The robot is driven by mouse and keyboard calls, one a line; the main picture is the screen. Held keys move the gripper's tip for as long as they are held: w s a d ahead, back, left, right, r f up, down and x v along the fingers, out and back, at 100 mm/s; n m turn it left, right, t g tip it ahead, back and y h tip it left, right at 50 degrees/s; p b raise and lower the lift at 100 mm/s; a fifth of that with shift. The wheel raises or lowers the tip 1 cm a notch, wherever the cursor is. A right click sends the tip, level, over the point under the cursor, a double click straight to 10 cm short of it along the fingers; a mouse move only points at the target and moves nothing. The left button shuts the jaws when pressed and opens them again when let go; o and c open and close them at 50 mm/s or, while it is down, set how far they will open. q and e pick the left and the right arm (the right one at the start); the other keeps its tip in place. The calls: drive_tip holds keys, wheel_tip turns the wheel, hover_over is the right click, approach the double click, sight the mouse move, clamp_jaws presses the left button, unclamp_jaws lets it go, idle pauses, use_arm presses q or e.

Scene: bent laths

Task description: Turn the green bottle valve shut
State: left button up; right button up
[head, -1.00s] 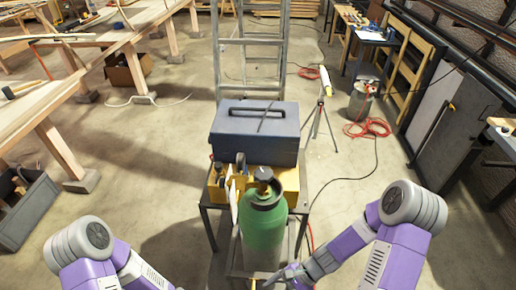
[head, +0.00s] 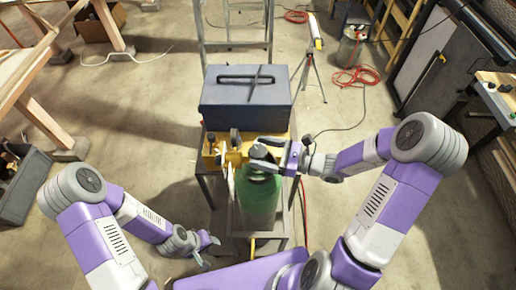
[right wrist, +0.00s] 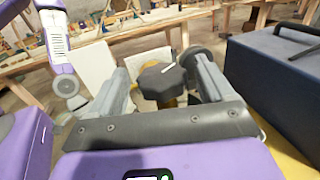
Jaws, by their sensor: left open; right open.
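The green bottle (head: 259,205) stands upright on a small stand in the middle of the head view. Its valve (head: 262,153) is at the top, partly hidden by my right gripper (head: 272,152). In the right wrist view the dark valve knob (right wrist: 161,77), with a pale mark on it, lies between the two open fingers of my right gripper (right wrist: 163,85). A gap shows between the knob and the fingers. My left gripper (head: 207,248) is open and empty, low and to the left of the bottle.
A dark blue toolbox (head: 247,104) stands just behind the bottle. A tripod (head: 312,72) and a red hose (head: 356,76) are farther back right. Open floor lies to the left.

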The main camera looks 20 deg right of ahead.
drive_tip(key=shift+x, duration=0.85)
drive_tip(key=c, duration=0.9)
drive_tip(key=shift+c, duration=0.2)
